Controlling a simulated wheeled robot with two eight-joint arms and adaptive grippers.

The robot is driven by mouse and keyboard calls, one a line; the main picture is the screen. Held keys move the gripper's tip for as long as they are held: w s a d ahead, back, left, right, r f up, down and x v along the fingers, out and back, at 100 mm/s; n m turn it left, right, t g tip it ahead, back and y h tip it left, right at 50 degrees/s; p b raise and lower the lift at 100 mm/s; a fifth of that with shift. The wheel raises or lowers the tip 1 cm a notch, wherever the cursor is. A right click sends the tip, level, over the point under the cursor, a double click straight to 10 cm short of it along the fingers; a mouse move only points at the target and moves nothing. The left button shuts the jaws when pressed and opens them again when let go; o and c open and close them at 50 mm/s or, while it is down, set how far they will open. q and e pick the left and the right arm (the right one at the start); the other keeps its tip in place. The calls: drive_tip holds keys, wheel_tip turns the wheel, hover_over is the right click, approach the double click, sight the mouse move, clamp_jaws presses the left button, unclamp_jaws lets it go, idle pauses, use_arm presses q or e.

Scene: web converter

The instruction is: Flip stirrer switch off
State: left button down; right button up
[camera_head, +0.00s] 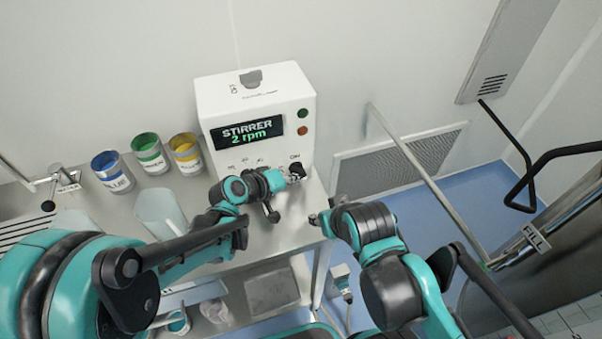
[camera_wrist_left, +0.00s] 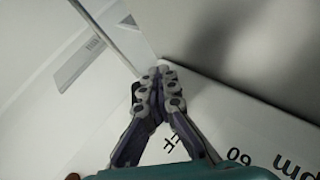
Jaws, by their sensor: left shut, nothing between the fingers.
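The white stirrer box (camera_head: 304,86) stands against the wall on the counter in the head view. Its display (camera_head: 250,131) reads "STIRRER 2 rpm". My left gripper (camera_head: 296,174) is at the lower right of the box's front, just under a small label. It is shut and empty. The switch by that label is hidden or merges with the dark fingertips, so its position cannot be told. In the left wrist view the closed fingers (camera_wrist_left: 160,78) are in front of the white panel, with printed marks beside them. My right gripper (camera_head: 318,218) is low, right of the left one; its fingers are unclear.
A green button (camera_head: 303,113) and a red button (camera_head: 303,131) sit right of the display. Blue (camera_head: 112,172), green (camera_head: 150,154) and yellow (camera_head: 186,154) paint cans stand left of the box, with a pale translucent container (camera_head: 160,213) nearer me. Blue floor (camera_head: 437,195) lies beyond the counter's right edge.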

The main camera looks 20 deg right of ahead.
use_arm(q)
drive_tip(key=shift+d+r, duration=0.2)
use_arm(e)
drive_tip(key=shift+r, duration=0.1)
